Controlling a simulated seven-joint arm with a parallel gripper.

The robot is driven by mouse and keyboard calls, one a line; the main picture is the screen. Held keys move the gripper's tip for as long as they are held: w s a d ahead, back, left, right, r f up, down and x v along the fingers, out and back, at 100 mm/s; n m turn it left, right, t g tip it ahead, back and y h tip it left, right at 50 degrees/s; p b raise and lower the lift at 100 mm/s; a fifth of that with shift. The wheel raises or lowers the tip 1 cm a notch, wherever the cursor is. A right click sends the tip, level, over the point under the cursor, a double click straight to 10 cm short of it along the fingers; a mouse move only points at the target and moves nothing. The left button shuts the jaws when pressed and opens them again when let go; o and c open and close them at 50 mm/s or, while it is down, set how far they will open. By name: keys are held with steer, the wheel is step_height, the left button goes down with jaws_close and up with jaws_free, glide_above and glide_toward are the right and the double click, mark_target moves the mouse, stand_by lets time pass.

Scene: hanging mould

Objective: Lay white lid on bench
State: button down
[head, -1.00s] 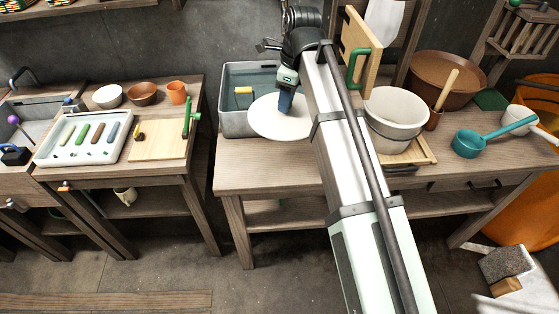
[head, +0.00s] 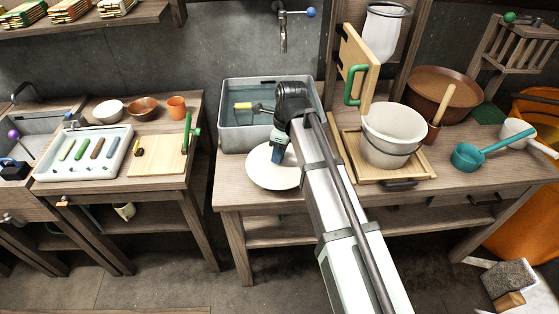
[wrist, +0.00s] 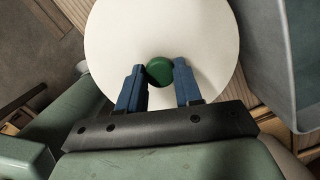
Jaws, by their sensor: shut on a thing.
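The white lid (head: 268,173) is a flat round disc over the left front part of the wooden bench (head: 235,197), in front of the grey basin. In the wrist view the white lid (wrist: 205,40) fills the upper middle, with a round green knob (wrist: 159,71) at its centre. My gripper (wrist: 157,80) is shut on this knob, one blue finger on each side. In the head view my gripper (head: 277,156) hides part of the lid. I cannot tell whether the lid touches the bench or hangs just above it.
The grey basin (head: 235,138) stands directly behind the lid and holds a yellow-handled tool (head: 243,106). A white bucket (head: 392,130) on a wooden tray (head: 425,168) stands to the right. A gap separates the bench from the left table (head: 170,180).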

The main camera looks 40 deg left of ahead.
mark_target(285, 164)
steer(key=shift+f, duration=2.1)
steer(key=c, duration=0.8)
jaws_free()
steer(key=shift+f, duration=0.1)
steer(key=shift+o, duration=0.2)
step_height(285, 164, up, 12)
steer(key=d, duration=0.1)
steer(key=shift+w+d, duration=0.3)
steer(key=shift+d, duration=0.05)
